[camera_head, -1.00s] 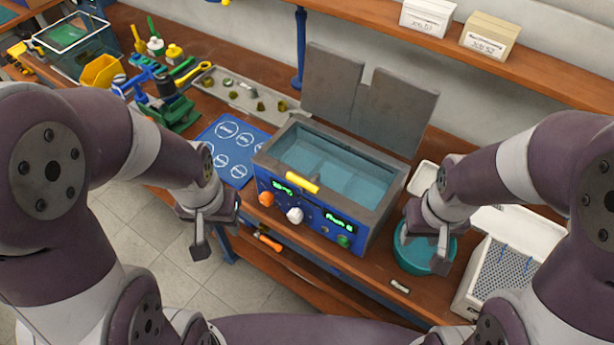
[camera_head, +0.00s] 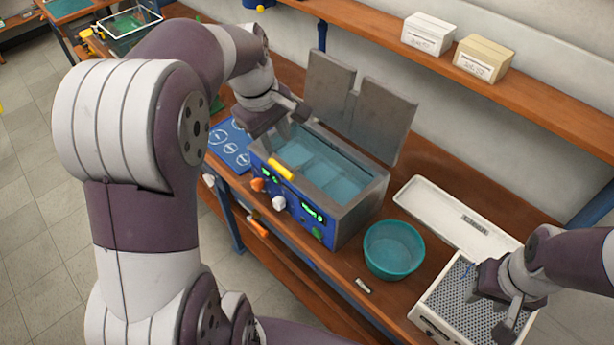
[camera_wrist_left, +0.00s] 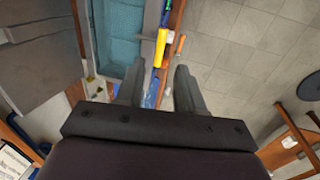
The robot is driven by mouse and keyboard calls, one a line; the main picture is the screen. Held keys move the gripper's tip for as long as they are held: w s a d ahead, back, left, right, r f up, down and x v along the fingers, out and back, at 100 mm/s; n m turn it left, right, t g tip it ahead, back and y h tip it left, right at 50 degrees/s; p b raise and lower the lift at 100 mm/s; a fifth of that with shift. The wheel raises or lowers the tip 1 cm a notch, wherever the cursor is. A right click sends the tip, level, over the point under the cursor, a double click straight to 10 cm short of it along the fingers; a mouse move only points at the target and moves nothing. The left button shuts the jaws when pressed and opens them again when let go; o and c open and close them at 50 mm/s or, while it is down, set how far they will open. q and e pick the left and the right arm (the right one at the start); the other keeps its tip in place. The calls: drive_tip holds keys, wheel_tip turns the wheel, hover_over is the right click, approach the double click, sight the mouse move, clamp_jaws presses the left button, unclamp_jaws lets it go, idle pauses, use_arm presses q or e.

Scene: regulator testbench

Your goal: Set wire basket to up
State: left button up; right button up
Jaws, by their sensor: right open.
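The blue bath unit (camera_head: 327,222) stands on the bench with its two grey lid flaps (camera_head: 383,119) raised. Teal liquid (camera_head: 325,174) fills it. I cannot clearly make out a wire basket in the liquid. A yellow handle (camera_head: 281,169) lies at the front left rim; whether it belongs to the basket I cannot tell. My left gripper (camera_head: 284,129) is over the bath's left end. In the left wrist view its fingers (camera_wrist_left: 159,70) are apart and empty, with the yellow handle (camera_wrist_left: 161,47) beyond the gap. My right gripper (camera_head: 507,312) is open above the perforated white tray (camera_head: 440,300).
A teal bowl (camera_head: 393,250) stands right of the bath. A long white tray (camera_head: 450,218) lies behind it. A blue mat with white circles (camera_head: 229,145) is left of the bath. A shelf above holds a white box (camera_head: 428,34) and a tan box (camera_head: 483,58).

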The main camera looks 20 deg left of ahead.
sight(282, 169)
use_arm(q)
drive_tip(key=f, duration=0.4)
drive_tip(key=w+f+p, duration=0.1)
drive_tip(key=f, duration=0.3)
drive_tip(key=w+f, duration=0.1)
drive_tip(key=f, duration=0.3)
drive_tip(key=shift+w+a+f, duration=0.1)
drive_tip(key=shift+w+f, duration=0.1)
drive_tip(key=shift+w, duration=0.05)
drive_tip(key=shift+a+f, duration=0.15)
drive_tip(key=shift+f, duration=0.05)
use_arm(e)
drive_tip(key=shift+w+a+r, duration=0.1)
drive_tip(key=shift+a+r, duration=0.45)
drive_tip(key=shift+r, duration=0.15)
use_arm(q)
drive_tip(key=shift+d+r, duration=0.1)
drive_tip(key=shift+d, duration=0.1)
drive_tip(key=c, duration=0.4)
clamp_jaws()
drive_tip(key=shift+r, duration=0.1)
use_arm(e)
drive_tip(key=shift+d, duration=0.1)
